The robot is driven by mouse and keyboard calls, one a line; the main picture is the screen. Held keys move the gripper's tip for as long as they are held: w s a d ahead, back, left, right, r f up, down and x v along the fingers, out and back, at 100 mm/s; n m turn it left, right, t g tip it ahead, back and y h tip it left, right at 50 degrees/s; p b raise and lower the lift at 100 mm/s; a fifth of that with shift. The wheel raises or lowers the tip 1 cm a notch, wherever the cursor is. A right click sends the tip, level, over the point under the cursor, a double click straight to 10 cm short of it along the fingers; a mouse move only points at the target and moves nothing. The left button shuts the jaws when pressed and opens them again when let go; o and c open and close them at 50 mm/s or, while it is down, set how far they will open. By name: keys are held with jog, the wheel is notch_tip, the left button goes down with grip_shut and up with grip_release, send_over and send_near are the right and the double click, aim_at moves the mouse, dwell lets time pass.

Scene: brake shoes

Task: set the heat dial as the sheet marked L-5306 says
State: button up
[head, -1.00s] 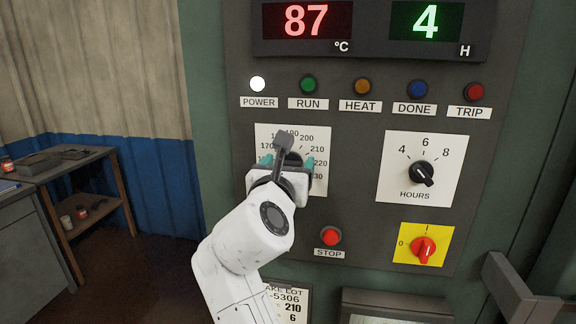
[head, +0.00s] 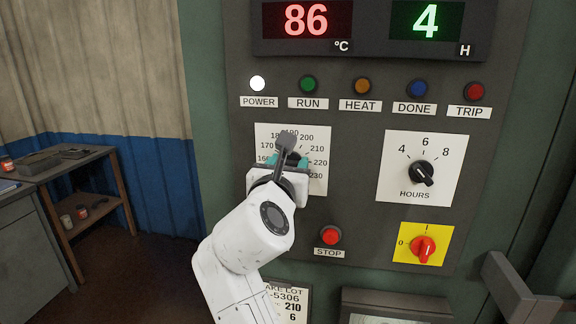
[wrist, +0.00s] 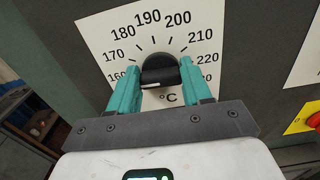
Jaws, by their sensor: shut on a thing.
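The heat dial is a black knob (wrist: 158,72) on a white scale plate (head: 318,180) numbered from 160 to 230 °C. My gripper (head: 288,163) is at this dial, and its teal fingers (wrist: 160,88) are shut on the knob from both sides. The knob's pointing mark is hard to make out, so I cannot tell its setting. The arm hides part of the dial in the head view. The sheet marked L-5306 (head: 293,298) is low on the panel, partly hidden by my arm; it shows 210 and 6.
The hours dial (head: 421,173) is to the right, with the red rotary switch (head: 424,248) on yellow below it. A red STOP button (head: 330,235) is below the heat dial. The displays read 86 °C (head: 306,20) and 4 H (head: 427,20). A bench (head: 75,165) stands left.

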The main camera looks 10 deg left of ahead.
jog(key=shift+d+f+m+b, duration=0.2)
jog(key=shift+m+b, duration=1.65)
jog(key=shift+m, duration=3)
jog(key=shift+a+f+m+b, duration=0.25)
jog(key=shift+m+b, duration=1.65)
jog(key=shift+m, duration=3)
jog(key=shift+d+f+m+b, duration=0.25)
jog(key=shift+m+b, duration=1.6)
jog(key=shift+m, duration=3)
jog(key=shift+a, duration=0.1)
jog(key=shift+f, duration=0.1)
jog(key=o, duration=1.1)
jog(key=shift+r, duration=0.2)
jog(key=shift+c, duration=0.2)
